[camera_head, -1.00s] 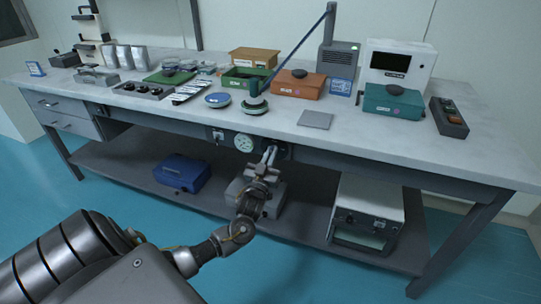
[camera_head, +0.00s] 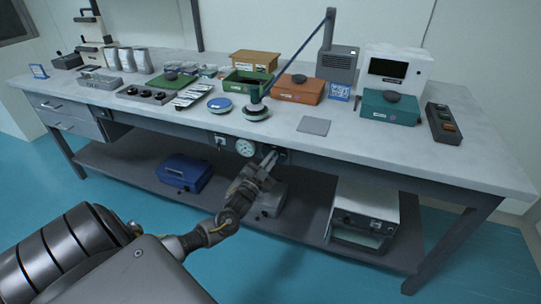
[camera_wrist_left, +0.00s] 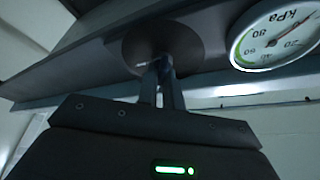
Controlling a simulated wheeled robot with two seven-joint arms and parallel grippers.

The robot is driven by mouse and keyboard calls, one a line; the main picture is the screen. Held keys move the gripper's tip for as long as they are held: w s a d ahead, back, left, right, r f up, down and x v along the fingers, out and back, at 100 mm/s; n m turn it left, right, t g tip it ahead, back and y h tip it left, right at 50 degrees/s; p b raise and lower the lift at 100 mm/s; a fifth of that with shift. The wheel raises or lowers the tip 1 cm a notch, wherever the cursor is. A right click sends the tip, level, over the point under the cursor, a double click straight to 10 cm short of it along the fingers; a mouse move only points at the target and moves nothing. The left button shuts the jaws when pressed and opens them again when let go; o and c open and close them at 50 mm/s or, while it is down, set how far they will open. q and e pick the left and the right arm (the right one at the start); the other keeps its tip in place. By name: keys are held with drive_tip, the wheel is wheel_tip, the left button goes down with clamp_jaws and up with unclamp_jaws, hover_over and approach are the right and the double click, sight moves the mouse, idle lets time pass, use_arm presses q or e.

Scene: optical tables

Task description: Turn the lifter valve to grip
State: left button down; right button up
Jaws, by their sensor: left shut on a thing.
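The valve (camera_head: 284,156) is a dark round part under the table's front edge, right of the gauge. In the left wrist view its dark disc (camera_wrist_left: 190,45) lies behind the fingertips. My left gripper (camera_head: 269,161) is at the valve, and its fingers (camera_wrist_left: 164,72) are shut on a small bluish handle in front of the disc. The fingers hide most of the handle, so I cannot tell its exact setting. The kPa gauge (camera_wrist_left: 275,38) is beside it, also in the head view (camera_head: 246,148). The lifter's round pad (camera_head: 255,113) sits on the tabletop. My right gripper is not in view.
The tabletop (camera_head: 380,145) holds boxes, trays and instruments, with a grey flat plate (camera_head: 314,126) near the front. On the lower shelf stand a blue case (camera_head: 184,172) and a white instrument (camera_head: 362,217). The floor in front is clear.

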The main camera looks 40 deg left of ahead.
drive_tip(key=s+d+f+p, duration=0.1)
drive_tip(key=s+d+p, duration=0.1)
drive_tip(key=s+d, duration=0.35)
use_arm(q)
drive_tip(key=m+g+h+p, duration=0.1)
drive_tip(key=m+p, duration=0.1)
drive_tip(key=m, duration=0.2)
drive_tip(key=m+g+h+p, duration=0.1)
drive_tip(key=m+p, duration=0.1)
drive_tip(key=m, duration=0.2)
drive_tip(key=m+g+h+p, duration=0.1)
drive_tip(key=m+p, duration=0.1)
drive_tip(key=m, duration=0.2)
drive_tip(key=shift+a+r+p, duration=0.1)
drive_tip(key=shift+p, duration=0.2)
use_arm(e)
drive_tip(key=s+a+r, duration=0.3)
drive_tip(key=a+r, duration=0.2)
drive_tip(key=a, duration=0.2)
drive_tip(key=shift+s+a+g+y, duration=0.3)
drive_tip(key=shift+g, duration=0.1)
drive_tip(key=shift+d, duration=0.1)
use_arm(q)
drive_tip(key=c, duration=1.6)
unclamp_jaws()
drive_tip(key=shift+o, duration=0.2)
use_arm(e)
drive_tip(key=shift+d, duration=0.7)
